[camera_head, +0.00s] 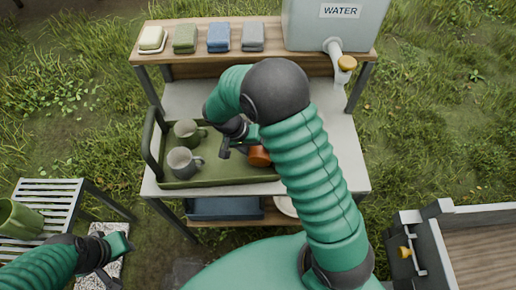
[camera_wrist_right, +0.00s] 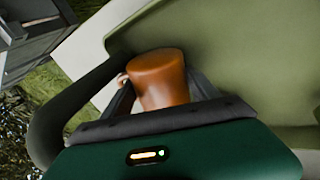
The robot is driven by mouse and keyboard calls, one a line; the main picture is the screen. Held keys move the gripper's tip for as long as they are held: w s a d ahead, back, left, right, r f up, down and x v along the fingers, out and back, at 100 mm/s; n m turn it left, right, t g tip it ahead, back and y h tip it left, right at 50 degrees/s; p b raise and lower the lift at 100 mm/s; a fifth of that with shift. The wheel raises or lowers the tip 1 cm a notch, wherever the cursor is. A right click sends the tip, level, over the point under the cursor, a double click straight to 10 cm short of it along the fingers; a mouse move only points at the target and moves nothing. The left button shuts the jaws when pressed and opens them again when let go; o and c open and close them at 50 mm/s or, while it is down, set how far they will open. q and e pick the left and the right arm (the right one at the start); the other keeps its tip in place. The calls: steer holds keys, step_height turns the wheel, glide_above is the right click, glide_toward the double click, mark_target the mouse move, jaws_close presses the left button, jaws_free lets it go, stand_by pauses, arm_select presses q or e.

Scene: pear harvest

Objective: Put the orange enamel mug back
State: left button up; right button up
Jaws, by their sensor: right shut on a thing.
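The orange enamel mug (camera_head: 259,156) is over the right part of the green tray (camera_head: 215,182), partly hidden by my right arm. My right gripper (camera_head: 228,151) is shut on it. In the right wrist view the mug (camera_wrist_right: 163,82) sits between the two dark fingers (camera_wrist_right: 165,100), its smooth orange end showing and a bit of its handle at the left. I cannot tell whether it touches the tray. A green mug (camera_head: 186,131) and a grey mug (camera_head: 182,164) stand in the tray's left part. My left gripper (camera_head: 113,262) is low at the left, away from the table; its opening is unclear.
A slatted stand (camera_head: 50,192) with a green container (camera_head: 18,220) is at left. A cart (camera_head: 470,240) is at right.

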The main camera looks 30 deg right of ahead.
steer(key=shift+f, duration=0.2)
steer(key=o, duration=1.7)
